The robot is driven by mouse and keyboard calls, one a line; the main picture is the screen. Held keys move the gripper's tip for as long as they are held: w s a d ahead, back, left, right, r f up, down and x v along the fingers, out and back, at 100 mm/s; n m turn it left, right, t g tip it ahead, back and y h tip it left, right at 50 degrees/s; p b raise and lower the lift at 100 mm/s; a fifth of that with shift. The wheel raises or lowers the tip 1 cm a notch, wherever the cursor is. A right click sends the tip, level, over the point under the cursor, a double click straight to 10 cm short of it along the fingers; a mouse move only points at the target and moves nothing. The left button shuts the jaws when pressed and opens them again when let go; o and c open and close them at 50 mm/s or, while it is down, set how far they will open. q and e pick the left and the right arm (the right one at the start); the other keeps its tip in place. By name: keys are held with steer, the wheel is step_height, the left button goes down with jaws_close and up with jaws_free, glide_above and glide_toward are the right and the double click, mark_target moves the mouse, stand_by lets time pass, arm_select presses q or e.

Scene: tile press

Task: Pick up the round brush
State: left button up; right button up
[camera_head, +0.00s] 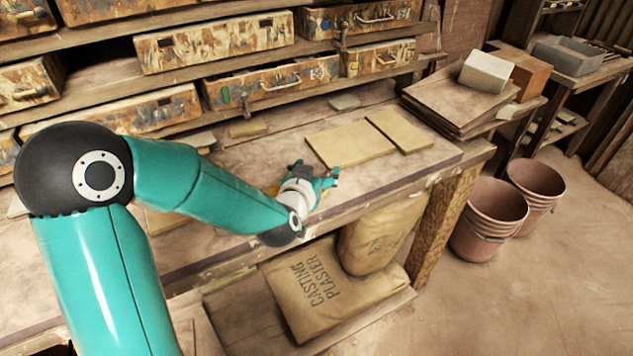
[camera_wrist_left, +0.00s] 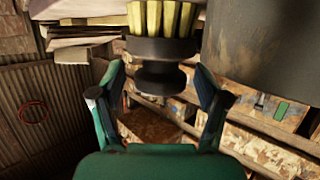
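The round brush (camera_wrist_left: 160,48) shows in the left wrist view, with pale yellow bristles at the top, a dark round body and a smaller dark knob toward my fingers. My left gripper (camera_wrist_left: 161,82) is open, with one finger on each side of the knob; a gap shows on both sides. In the head view my left gripper (camera_head: 316,178) is low over the front part of the workbench. There the brush is mostly or wholly hidden; a small yellowish patch shows beside the gripper. My right gripper is not in view.
The workbench (camera_head: 262,158) carries two flat tan tiles (camera_head: 350,144) behind the gripper. Shelves with worn drawers (camera_head: 272,84) rise behind. Stacked boards (camera_head: 455,100) lie at the right. Plaster bags (camera_head: 318,290) sit below, and buckets (camera_head: 488,215) stand on the floor.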

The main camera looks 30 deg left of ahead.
mark_target(316, 169)
arm_select(q)
steer(key=c, duration=1.2)
steer(key=shift+r, duration=0.15)
steer(key=shift+r, duration=0.55)
step_height(316, 169, up, 19)
steer(key=p, duration=0.7)
steer(key=shift+f, duration=0.15)
